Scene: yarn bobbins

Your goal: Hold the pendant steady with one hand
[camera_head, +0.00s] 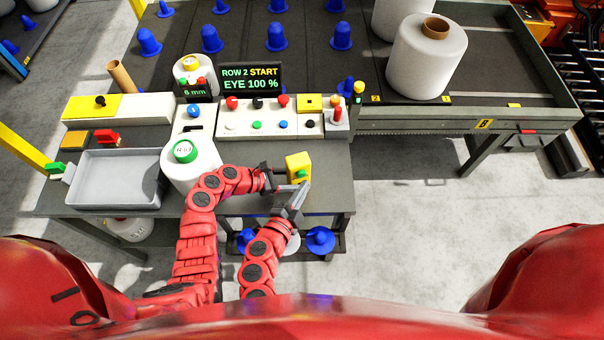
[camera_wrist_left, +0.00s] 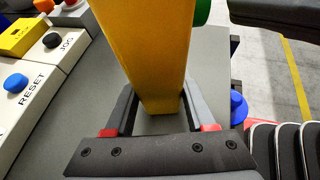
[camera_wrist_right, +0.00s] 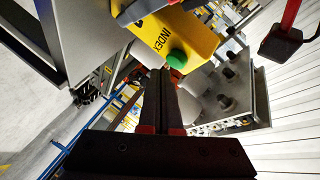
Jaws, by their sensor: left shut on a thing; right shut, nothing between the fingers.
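The pendant is a yellow box (camera_head: 293,161) with a green button (camera_head: 301,174), held over the front right part of the workbench. My left gripper (camera_head: 281,177) is shut on it from the left. In the left wrist view the yellow body (camera_wrist_left: 150,50) stands between the left fingers (camera_wrist_left: 158,98). My right gripper (camera_head: 302,188) is shut and empty, just in front of the pendant. In the right wrist view its closed fingertips (camera_wrist_right: 162,75) are close to the green button (camera_wrist_right: 177,59), under the word INDEX; I cannot tell whether they touch.
A control panel (camera_head: 262,121) with several buttons stands behind the grippers, below a sign (camera_head: 250,77) reading "ROW 2 START EYE 100 %". A grey tray (camera_head: 115,180) and a white bobbin (camera_head: 190,165) are to the left. Blue cones (camera_head: 320,240) sit below the bench's front edge.

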